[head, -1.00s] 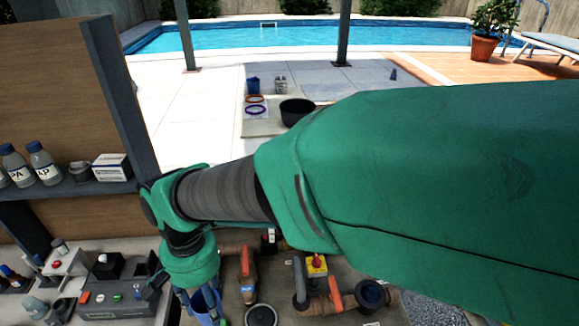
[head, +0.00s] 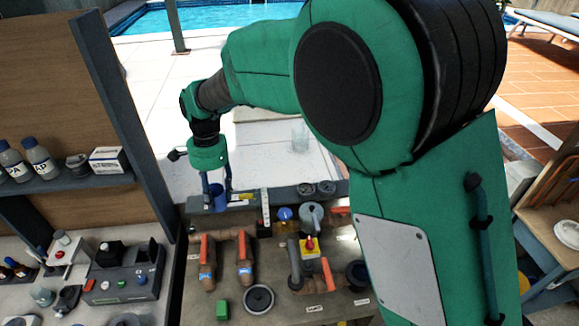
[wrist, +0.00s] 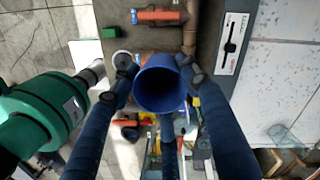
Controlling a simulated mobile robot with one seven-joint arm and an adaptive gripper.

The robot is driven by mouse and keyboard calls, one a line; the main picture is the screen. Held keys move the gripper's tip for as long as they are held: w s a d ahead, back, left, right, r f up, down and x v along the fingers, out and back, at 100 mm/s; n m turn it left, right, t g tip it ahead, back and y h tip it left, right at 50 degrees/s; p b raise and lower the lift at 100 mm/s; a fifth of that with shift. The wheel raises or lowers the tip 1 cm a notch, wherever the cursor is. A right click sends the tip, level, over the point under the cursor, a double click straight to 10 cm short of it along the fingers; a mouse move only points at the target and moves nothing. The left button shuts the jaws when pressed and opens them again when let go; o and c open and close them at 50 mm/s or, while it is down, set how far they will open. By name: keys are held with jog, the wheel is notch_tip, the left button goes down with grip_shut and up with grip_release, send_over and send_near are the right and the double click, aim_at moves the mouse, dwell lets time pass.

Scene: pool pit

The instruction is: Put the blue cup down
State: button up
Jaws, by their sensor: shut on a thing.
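The blue cup (head: 218,200) is held in my gripper (head: 216,185) over the far edge of the pipework bench in the head view. In the wrist view the blue cup (wrist: 158,88) shows its round open mouth, between the dark blue fingers of my gripper (wrist: 156,66). The fingers are shut on its sides. The cup looks upright in the head view. Whether its base touches anything is hidden.
The bench (head: 225,285) carries orange-handled valves (head: 244,262), a round black-rimmed disc (head: 258,299), a red-and-yellow switch (head: 310,248) and a green block (head: 222,310). A shelf post (head: 120,120) stands left. A clear glass (head: 300,134) stands beyond the bench.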

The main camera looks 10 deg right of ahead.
jog(key=w+d+f+m+p, duration=0.15)
jog(key=w+d+m, duration=0.35)
jog(key=w, duration=0.6)
jog(key=w+d+m+p, duration=0.35)
jog(key=w+d, duration=0.45)
jog(key=w, duration=0.3)
jog(key=w+d+f+m+t+p, duration=0.1)
jog(key=w+d+f+m, duration=0.15)
jog(key=w+d, duration=0.4)
jog(key=w+d+f+m+p, duration=0.1)
jog(key=w+d+m, duration=0.3)
jog(key=w+d, duration=0.3)
jog(key=f, duration=0.1)
jog(key=s+f, duration=0.1)
jog(key=f, duration=0.1)
jog(key=d+f, duration=0.1)
jog(key=f, duration=0.1)
jog(key=shift+s+f, duration=0.15)
jog(key=shift+s, duration=0.05)
jog(key=shift+f+p, duration=0.5)
jog(key=shift+f, duration=2.6)
jog(key=shift+f, duration=0.1)
jog(key=shift+f+p, duration=0.3)
jog(key=shift+f, duration=1.5)
